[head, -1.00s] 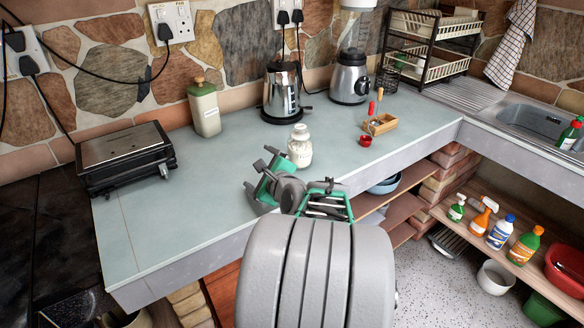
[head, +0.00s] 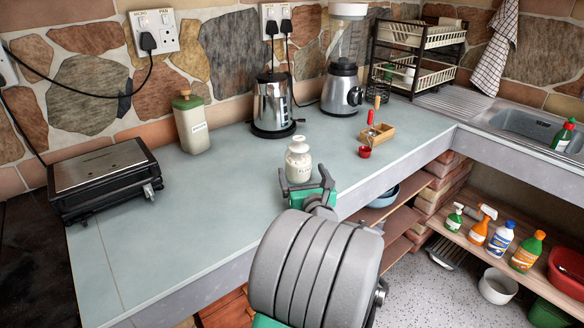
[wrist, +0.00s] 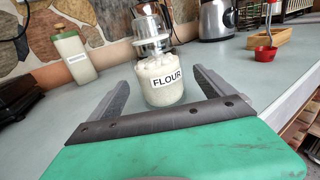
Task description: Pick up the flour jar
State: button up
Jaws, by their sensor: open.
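I cannot tell whether the fingertips reach past the jar's near side. No contact shows.
A green-lidded canister (head: 192,122), a kettle (head: 273,105) and a blender (head: 343,85) stand behind along the stone wall. A red measuring cup (head: 364,152) and wooden box (head: 377,135) are to the right. A grill (head: 103,178) sits left. The counter left of the jar is clear.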

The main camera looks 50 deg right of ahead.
jog(key=x, duration=0.7)
jog(key=shift+w+d+r, duration=0.15)
jog(key=shift+w+r, duration=0.05)
jog(key=shift+r, duration=0.1)
jog(key=shift+c, duration=0.4)
grip_shut()
jog(key=shift+r, duration=0.15)
